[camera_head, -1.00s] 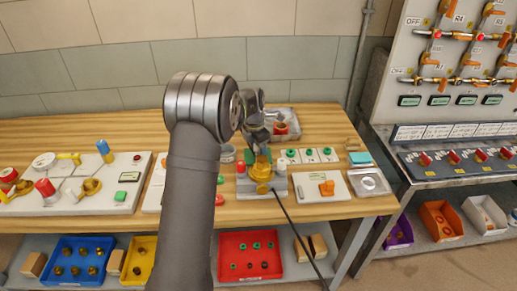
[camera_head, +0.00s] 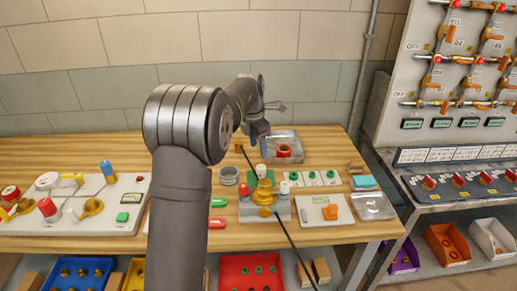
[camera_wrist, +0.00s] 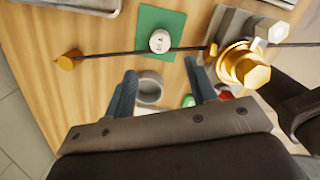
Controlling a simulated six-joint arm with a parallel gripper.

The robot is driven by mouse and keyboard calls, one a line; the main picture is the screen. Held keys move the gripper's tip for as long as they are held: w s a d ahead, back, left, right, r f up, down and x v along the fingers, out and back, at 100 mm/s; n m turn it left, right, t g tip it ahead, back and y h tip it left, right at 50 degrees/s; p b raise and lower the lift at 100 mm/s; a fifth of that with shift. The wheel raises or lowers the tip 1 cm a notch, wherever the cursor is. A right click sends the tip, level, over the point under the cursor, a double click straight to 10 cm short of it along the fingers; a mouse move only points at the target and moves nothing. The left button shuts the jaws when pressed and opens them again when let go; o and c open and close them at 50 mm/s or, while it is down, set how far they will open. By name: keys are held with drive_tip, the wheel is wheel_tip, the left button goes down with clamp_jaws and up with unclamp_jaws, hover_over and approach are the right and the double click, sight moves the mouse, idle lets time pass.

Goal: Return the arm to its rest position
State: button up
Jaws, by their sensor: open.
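My gripper (camera_head: 258,134) hangs above the back of the wooden workbench, up and behind the brass valve (camera_head: 264,190) on its grey block. In the wrist view, my gripper's two fingers (camera_wrist: 160,72) are spread with nothing held between them. The brass valve (camera_wrist: 243,66) shows at the right of that view, apart from the fingers. My dark arm rises from the bottom of the head view and bends toward the wall, hiding part of the bench.
A grey ring (camera_head: 229,176) stands left of the valve. A thin dark rod (camera_head: 289,232) crosses past the valve. A valve panel (camera_head: 440,75) stands at right. Space above the bench is open.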

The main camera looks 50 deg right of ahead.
sight(262, 166)
drive_tip(key=shift+f, duration=0.1)
drive_tip(key=f, duration=0.4)
drive_tip(key=d+f, duration=0.1)
drive_tip(key=f, duration=0.6)
drive_tip(key=shift+s+d+f, duration=0.2)
drive_tip(key=shift+s+f, duration=0.05)
drive_tip(key=shift+f, duration=0.1)
drive_tip(key=shift+r, duration=1.75)
drive_tip(key=shift+f, duration=0.1)
